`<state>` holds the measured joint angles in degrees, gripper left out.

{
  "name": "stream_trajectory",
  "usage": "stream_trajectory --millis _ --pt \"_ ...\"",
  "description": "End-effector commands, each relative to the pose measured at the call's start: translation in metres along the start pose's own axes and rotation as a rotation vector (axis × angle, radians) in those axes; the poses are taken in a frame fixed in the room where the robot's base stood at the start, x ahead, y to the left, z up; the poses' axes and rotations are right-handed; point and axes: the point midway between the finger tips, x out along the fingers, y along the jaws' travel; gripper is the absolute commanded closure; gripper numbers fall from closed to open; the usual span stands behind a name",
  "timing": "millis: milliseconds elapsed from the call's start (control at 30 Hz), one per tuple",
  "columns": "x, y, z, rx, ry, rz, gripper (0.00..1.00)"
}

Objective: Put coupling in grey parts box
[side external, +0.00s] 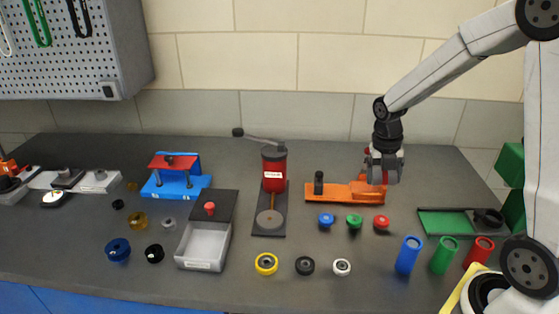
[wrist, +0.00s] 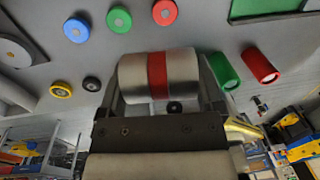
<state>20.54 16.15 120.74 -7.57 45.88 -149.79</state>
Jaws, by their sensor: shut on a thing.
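The coupling is a silver cylinder with a red band (wrist: 158,75). My gripper (wrist: 160,88) is shut on it, with a finger at each end in the wrist view. In the side external view my gripper (side external: 384,176) hangs above the orange fixture at the right, clear of the counter, with a bit of red showing between its fingers. The grey parts box (side external: 203,264) stands on the counter at centre left, well to the left of my gripper. Its front part is open and looks empty. A dark lid (side external: 222,202) with a red knob lies at its back.
A red press (side external: 273,170) with a long lever stands between the box and my gripper. An orange fixture (side external: 330,192) lies under my gripper. Several coloured caps, rings and upright cylinders, such as the blue cylinder (side external: 408,255), stand on the front counter. A blue fixture (side external: 176,181) is behind the box.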

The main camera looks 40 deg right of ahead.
Motion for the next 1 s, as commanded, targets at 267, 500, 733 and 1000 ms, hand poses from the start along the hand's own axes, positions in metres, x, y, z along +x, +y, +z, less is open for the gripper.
stream_trajectory --millis 267,500,733,1000 --pt "-0.002 0.018 -0.002 -0.043 -0.016 0.006 0.98" --pt "-0.006 0.066 -0.011 -0.155 -0.055 0.022 0.98" --pt "-0.011 0.126 -0.032 -0.298 -0.103 0.049 0.98" --pt "-0.017 0.195 -0.071 -0.466 -0.154 0.088 0.98"
